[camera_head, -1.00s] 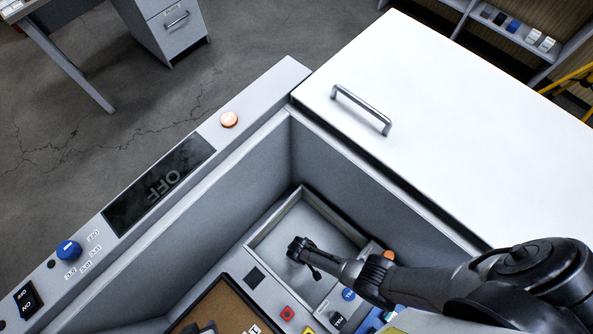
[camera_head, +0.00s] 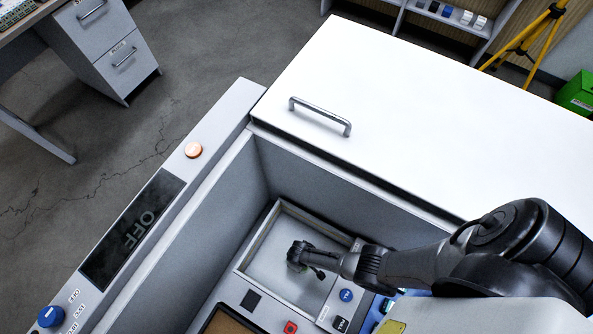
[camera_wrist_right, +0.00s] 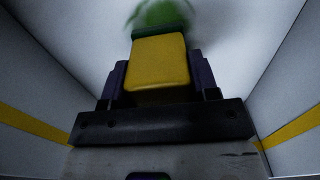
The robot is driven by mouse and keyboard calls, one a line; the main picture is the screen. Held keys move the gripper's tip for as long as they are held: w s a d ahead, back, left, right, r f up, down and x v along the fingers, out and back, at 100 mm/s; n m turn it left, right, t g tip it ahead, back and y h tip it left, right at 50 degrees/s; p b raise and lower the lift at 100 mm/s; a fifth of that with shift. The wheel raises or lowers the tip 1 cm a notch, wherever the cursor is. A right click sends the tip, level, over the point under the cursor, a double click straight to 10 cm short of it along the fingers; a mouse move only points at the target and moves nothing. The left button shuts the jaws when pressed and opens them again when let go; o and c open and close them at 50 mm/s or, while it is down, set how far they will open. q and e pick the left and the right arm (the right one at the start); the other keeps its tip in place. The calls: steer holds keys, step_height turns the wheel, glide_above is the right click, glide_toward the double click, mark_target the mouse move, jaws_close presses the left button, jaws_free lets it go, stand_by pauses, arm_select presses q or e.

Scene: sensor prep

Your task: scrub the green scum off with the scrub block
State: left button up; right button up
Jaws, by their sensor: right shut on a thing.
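In the right wrist view my right gripper (camera_wrist_right: 160,82) is shut on the yellow scrub block (camera_wrist_right: 158,62). A blurred green patch of scum (camera_wrist_right: 163,14) shows just beyond the block on the pale floor. I cannot tell whether the block touches it. In the head view my right gripper (camera_head: 297,262) reaches down inside a grey rectangular basin (camera_head: 262,272). My left gripper is not in view.
Basin walls with a yellow stripe (camera_wrist_right: 292,130) flank the gripper closely. The basin lies in a deep bay beside a white lid with a handle (camera_head: 320,116).

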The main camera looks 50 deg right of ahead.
steer(key=shift+d, duration=0.85)
steer(key=shift+s+d+f, duration=0.15)
steer(key=shift+d, duration=0.75)
steer(key=shift+s+d+f, duration=0.1)
steer(key=shift+d, duration=0.8)
steer(key=shift+s+d+r+p, duration=0.1)
steer(key=shift+s+d+p, duration=0.15)
steer(key=shift+d+p, duration=0.3)
steer(key=shift+d, duration=0.1)
steer(key=shift+a, duration=0.2)
steer(key=shift+s+a+r, duration=0.1)
steer(key=shift+s+a, duration=0.05)
steer(key=shift+a, duration=0.8)
steer(key=shift+s+a+r, duration=0.1)
steer(key=shift+a, duration=0.85)
steer(key=shift+a, duration=0.15)
